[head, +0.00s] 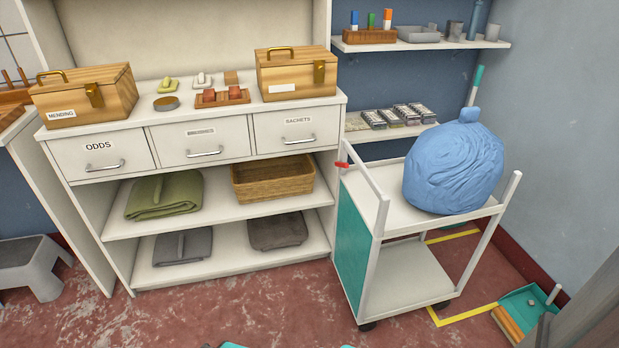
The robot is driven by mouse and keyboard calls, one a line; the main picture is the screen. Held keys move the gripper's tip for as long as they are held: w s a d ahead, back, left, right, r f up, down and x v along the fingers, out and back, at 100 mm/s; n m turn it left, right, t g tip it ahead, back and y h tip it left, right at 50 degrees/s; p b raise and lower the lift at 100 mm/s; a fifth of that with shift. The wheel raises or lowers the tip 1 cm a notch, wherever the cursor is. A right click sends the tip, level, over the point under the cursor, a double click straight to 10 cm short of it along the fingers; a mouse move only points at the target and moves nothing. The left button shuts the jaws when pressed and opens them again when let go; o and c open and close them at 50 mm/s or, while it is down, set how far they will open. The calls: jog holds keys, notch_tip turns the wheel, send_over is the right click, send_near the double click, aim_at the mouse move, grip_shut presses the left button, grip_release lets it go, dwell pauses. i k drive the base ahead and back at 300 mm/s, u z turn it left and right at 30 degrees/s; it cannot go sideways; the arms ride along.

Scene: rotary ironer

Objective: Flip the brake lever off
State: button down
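A small red lever (342,164) sticks out to the left from the near-left rail of a white trolley (373,186); it looks like the brake lever. It is too small here to tell which position it is set to. The trolley has a teal side panel (353,236) and dark castors, and a large blue tied bundle (453,166) sits on its top shelf. My gripper is not in view.
A white cabinet (226,131) with three drawers and open shelves stands left of the trolley. Yellow floor tape (465,315) runs beside the trolley, with a teal dustpan (530,303) at the right. A grey step stool (32,262) stands far left.

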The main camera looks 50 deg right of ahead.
aim_at(343, 165)
jog(key=z, duration=0.6)
jog(key=k, duration=0.1)
jog(key=u, duration=1.6)
jog(key=k, duration=1.3)
jog(key=z, duration=0.6)
jog(key=i, duration=1.55)
jog(key=z, duration=0.05)
